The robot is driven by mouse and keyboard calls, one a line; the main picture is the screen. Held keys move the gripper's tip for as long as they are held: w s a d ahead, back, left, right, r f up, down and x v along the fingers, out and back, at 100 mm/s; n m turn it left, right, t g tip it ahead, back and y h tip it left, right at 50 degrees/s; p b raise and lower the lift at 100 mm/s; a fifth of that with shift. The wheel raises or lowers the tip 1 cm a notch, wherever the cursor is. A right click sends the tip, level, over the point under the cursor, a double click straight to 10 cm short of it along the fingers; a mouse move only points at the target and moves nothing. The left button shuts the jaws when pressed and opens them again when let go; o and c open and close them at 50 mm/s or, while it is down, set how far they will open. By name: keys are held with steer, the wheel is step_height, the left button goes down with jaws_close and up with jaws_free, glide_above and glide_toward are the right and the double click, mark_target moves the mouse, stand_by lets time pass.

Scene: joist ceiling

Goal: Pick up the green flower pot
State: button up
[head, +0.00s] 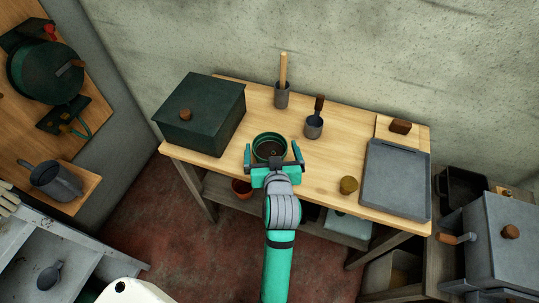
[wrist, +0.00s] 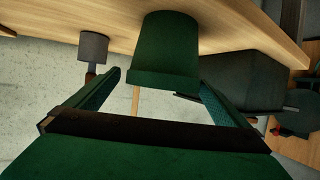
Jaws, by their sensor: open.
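The green flower pot (head: 269,144) stands upright on the wooden table (head: 330,165) near its front edge, with its open top showing in the head view. In the wrist view, which looks upside down, the green flower pot (wrist: 165,52) lies ahead between the finger lines. My gripper (head: 273,158) is open, with one finger at each side of the pot's near part in the head view. In the wrist view my gripper (wrist: 160,82) shows nothing held. I cannot tell whether a finger touches the pot.
A dark green lidded box (head: 205,118) stands left of the pot. A brownish knob-like object (head: 348,185) and a grey tray (head: 396,180) lie to the right.

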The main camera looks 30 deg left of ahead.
mark_target(268, 139)
steer(key=x, duration=0.5)
steer(key=shift+w+a, duration=0.2)
steer(key=shift+a, duration=0.05)
steer(key=shift+s, duration=0.1)
steer(key=shift+c, duration=0.3)
steer(key=c, duration=1.1)
steer(key=shift+c, duration=0.2)
steer(key=shift+a, duration=0.1)
